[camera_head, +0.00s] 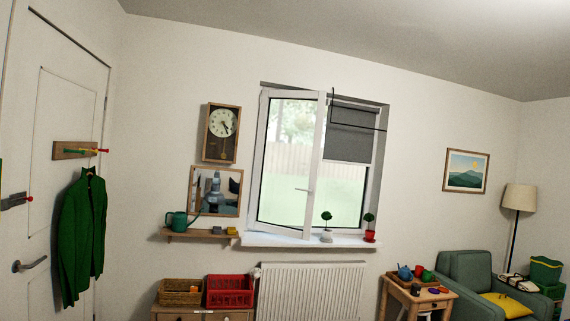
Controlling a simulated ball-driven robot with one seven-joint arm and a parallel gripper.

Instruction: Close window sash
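The white-framed window sash (316,165) stands open, swung into the room from the left side of the window frame (380,150). Its handle (303,189) is on the right stile, the free edge. The glass shows a fence and greenery. The right part of the opening is uncovered by the sash, with a dark grey blind (350,145) pulled partway down there. The window sill (270,240) runs below. My gripper does not show directly in this view, and nothing is seen touching the sash.
Two small potted plants, one grey (327,237) and one red (370,237), stand on the sill near the sash's free edge. A radiator (310,290) is below. A shelf (200,234) with a watering can (177,220) is left. A mirror (229,202) reflects part of me.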

